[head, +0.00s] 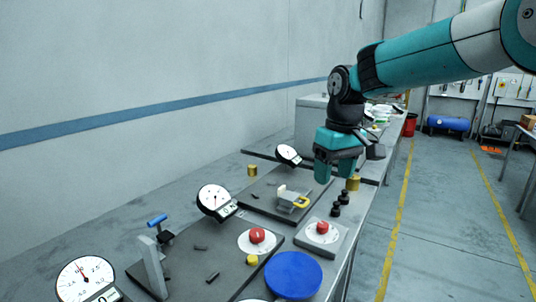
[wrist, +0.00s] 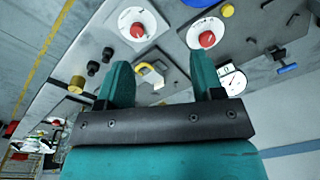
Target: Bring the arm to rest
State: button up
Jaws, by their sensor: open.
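My gripper (head: 336,172) is above the far part of the bench in the head view, pointing down, with nothing held. In the wrist view my gripper (wrist: 160,80) shows its two teal fingers apart, with free space between them. My teal arm reaches in from the upper right of the head view.
The bench holds dial gauges (head: 214,200), a red knob on a white disc (head: 257,236), a second red knob (head: 322,228), a blue disc (head: 293,275), black knobbed weights (head: 340,202), brass cylinders (head: 353,183) and a blue-handled clamp (head: 152,262). A grey wall is left; open floor lies right.

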jog(key=s+a+f+n+y, duration=0.1)
jog(key=s, duration=1.4)
jog(key=s+a+f+y, duration=0.1)
jog(key=s+y, duration=0.1)
jog(key=s, duration=1.3)
jog(key=shift+a+f+n, duration=0.2)
jog(key=shift+a+n, duration=0.1)
jog(key=shift+n, duration=0.1)
